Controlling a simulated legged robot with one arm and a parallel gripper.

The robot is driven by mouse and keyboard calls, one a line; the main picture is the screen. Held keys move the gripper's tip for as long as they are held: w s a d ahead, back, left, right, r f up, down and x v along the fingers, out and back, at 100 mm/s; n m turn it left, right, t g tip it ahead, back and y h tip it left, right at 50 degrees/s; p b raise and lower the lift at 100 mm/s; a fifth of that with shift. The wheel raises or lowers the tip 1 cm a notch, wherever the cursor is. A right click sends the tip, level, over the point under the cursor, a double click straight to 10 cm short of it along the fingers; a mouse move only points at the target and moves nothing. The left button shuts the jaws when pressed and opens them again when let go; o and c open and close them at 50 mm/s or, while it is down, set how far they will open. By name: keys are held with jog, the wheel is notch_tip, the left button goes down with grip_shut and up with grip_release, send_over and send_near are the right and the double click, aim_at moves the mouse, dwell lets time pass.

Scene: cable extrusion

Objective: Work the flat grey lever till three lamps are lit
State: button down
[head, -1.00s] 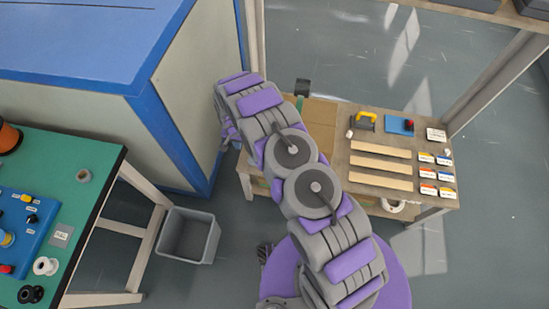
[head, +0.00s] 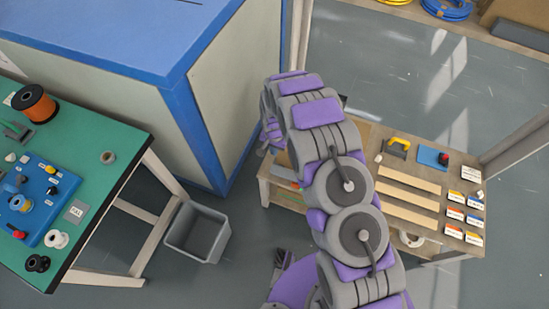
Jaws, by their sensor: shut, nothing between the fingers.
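I cannot make out a flat grey lever or any lit lamps for certain. A blue panel (head: 42,218) lies on the green table at the left and carries small knobs and a round metal fitting (head: 20,203). A dark grey part (head: 14,181) stands near the panel's left side; I cannot tell whether it is a lever. My arm rises from the bottom right and bends over beside the blue-topped cabinet, away from the panel. The fingers of my gripper are not visible; the arm's far end is largely hidden behind its own links.
A blue-topped cabinet (head: 112,40) stands behind the green table (head: 118,160). A grey bin (head: 197,232) is on the floor beside the table. A wooden bench (head: 375,207) with strips and labelled boxes stands at the right. An orange spool (head: 34,103) stands at the green table's back.

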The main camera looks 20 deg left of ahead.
aim_at(273, 168)
notch_tip(273, 168, down, 14)
jog(key=b, duration=0.3)
jog(key=shift+d+r, duration=0.1)
dwell(0.4)
jog(key=shift+a+f+p, duration=0.2)
jog(key=shift+f+p, duration=0.1)
jog(key=shift+f, duration=0.5)
jog(key=shift+a+f+p, duration=0.15)
jog(key=shift+f+p, duration=0.15)
jog(key=shift+f, duration=0.95)
jog(key=shift+s+f, duration=0.1)
jog(key=shift+s, duration=0.05)
